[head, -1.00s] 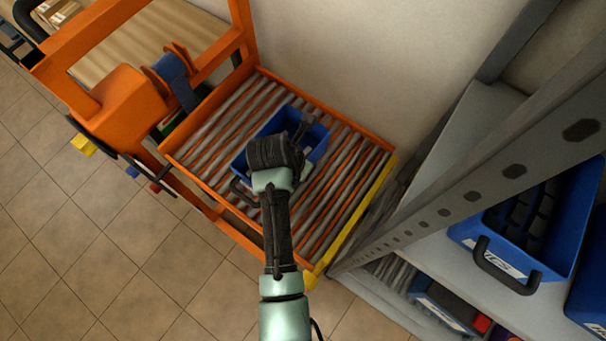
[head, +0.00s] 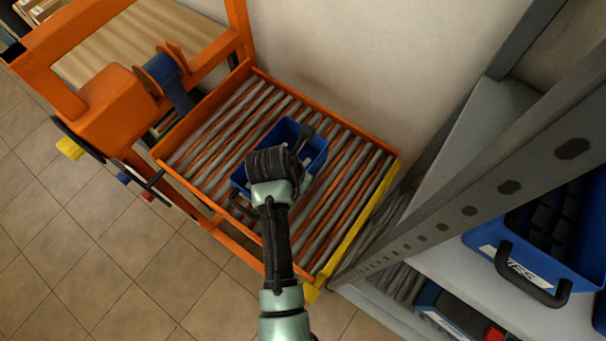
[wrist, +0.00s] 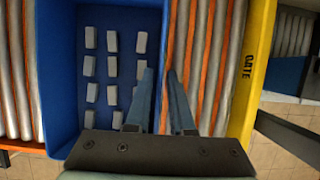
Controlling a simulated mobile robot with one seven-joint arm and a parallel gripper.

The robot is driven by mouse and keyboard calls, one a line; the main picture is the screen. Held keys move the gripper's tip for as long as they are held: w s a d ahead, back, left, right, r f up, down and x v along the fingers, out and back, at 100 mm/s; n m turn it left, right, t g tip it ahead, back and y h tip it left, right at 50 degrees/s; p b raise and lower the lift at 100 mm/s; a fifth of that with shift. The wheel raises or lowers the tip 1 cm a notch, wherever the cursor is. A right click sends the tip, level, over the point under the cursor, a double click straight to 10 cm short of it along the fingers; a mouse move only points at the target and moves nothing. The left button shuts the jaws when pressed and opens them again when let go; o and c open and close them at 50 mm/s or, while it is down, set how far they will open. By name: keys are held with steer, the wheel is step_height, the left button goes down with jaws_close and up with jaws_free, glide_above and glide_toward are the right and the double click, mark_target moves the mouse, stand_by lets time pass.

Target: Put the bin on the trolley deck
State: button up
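The blue bin (head: 284,132) is over the roller deck (head: 350,190) of the orange trolley, near its middle. My gripper (head: 270,165) covers part of it in the head view. In the wrist view my fingers (wrist: 160,75) are close together astride the right wall of the bin (wrist: 60,70), one inside and one outside. They look shut on that wall. Grey blocks stand in rows on the bin's inside. Rollers (wrist: 210,60) show on both sides of the bin. I cannot tell whether its underside touches them.
A yellow edge marked "GATE" (wrist: 250,60) closes the deck's right end. A grey rack (head: 480,205) with more blue bins (head: 535,245) stands close on the right. A wall is behind the deck. Tiled floor (head: 150,260) is clear at the lower left.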

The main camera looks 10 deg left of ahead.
steer(key=shift+o, duration=0.7)
steer(key=shift+s+r+p, duration=0.15)
steer(key=shift+r+p, duration=0.35)
steer(key=shift+p, duration=0.05)
steer(key=p+v, duration=0.9)
steer(key=p, duration=0.1)
steer(key=shift+r+p, duration=0.15)
steer(key=shift+p, duration=0.2)
steer(key=shift+p+v, duration=0.95)
steer(key=shift+p, duration=0.2)
